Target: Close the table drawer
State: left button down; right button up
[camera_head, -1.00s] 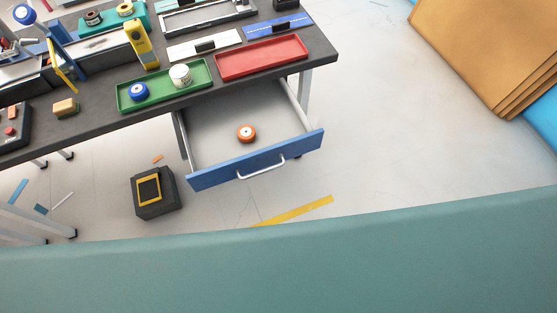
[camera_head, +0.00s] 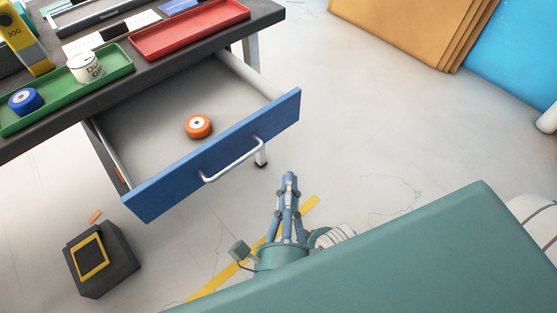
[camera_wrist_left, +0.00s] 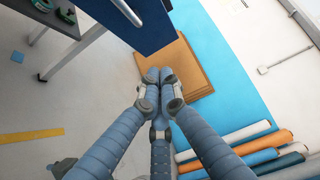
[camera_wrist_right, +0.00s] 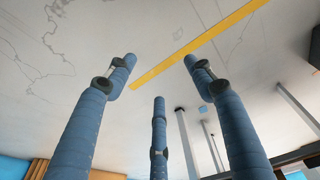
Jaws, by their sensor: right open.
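The table drawer (camera_head: 160,124) is pulled out, with a blue front (camera_head: 150,196) and a pale bar handle (camera_head: 233,161). An orange roll (camera_head: 198,126) lies inside it. My left gripper (camera_head: 289,180) is in front of the drawer, just right of and below the handle in the picture, apart from it. In the left wrist view its fingertips (camera_wrist_left: 159,76) are together with nothing visible between them, and the dark blue drawer front (camera_wrist_left: 135,20) shows at the top. My right gripper (camera_wrist_right: 158,75) is open and empty in the right wrist view, over bare floor; the head view does not show it.
The dark table (camera_head: 262,14) carries a green tray (camera_head: 122,72) with a blue roll and a white cup, plus a red tray (camera_head: 190,28). A black box (camera_head: 108,272) with a yellow frame stands on the floor. Brown boards (camera_head: 400,25) lie back right. Floor right of the drawer is clear.

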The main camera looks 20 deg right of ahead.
aim_at(214, 89)
pick_arm(q)
jog(key=shift+w+a+p+x, duration=0.25)
jog(key=shift+a+x, duration=0.15)
jog(key=shift+x, duration=1.7)
jog(key=shift+w+a+p+x, duration=0.2)
jog(key=shift+a+x, duration=0.25)
jog(key=shift+x, duration=1.65)
jog(key=shift+w+a+p+x, duration=0.15)
jog(key=shift+a+p+x, duration=0.2)
jog(key=shift+x, duration=1.75)
pick_arm(e)
jog(key=shift+s+d+f, duration=0.1)
jog(key=shift+s+f, duration=0.15)
jog(key=shift+f, duration=0.5)
jog(key=shift+s+a+f, duration=0.1)
jog(key=shift+s+f, duration=0.2)
jog(key=shift+f, duration=0.45)
jog(key=shift+s+d+f, duration=0.1)
jog(key=shift+s+f, duration=0.15)
jog(key=shift+f, duration=0.5)
pick_arm(q)
jog(key=shift+w+a, duration=0.1)
jog(key=shift+w, duration=0.05)
